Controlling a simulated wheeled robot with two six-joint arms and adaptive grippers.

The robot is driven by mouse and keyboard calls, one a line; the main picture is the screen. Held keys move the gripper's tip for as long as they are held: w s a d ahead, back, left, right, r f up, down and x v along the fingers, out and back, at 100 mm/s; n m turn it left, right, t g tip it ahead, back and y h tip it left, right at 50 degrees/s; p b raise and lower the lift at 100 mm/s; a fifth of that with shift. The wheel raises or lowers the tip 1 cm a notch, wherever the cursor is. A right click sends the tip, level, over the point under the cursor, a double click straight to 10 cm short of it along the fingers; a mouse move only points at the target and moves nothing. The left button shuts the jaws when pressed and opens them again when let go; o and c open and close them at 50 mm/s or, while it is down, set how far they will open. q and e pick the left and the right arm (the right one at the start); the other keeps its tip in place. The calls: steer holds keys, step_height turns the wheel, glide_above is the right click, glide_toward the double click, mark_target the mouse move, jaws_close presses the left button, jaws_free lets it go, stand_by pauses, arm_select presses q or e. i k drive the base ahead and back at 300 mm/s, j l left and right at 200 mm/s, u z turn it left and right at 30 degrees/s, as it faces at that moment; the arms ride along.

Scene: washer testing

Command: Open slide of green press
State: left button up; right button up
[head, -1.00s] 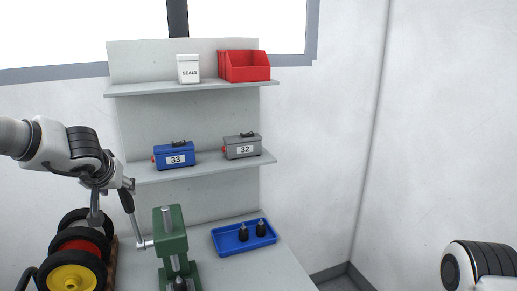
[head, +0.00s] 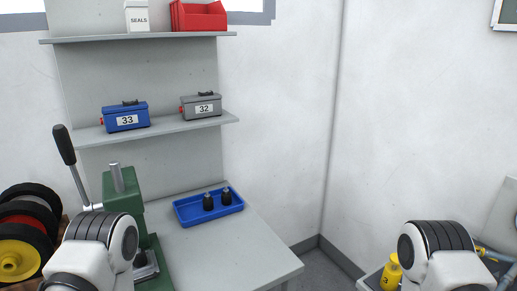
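The green press (head: 125,202) stands at the left end of the grey workbench, in the lower left of the head view. Its lever, with a black handle (head: 64,145), points up and to the left. A metal rod (head: 117,178) sticks up from the top of the press. A dark piece (head: 140,259) is at its base. My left arm covers part of the press front. Only arm links of both my arms show at the bottom of the view; neither gripper is visible.
A blue tray (head: 180,216) with two dark parts lies on the bench, right of the press. Several wheels (head: 20,250) stand at the left. Blue case 33 (head: 110,112) and grey case 32 (head: 190,108) sit on the shelf. A yellow item (head: 391,272) is at lower right.

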mark_target(147, 273)
steer(key=u, duration=0.95)
steer(key=z, duration=0.2)
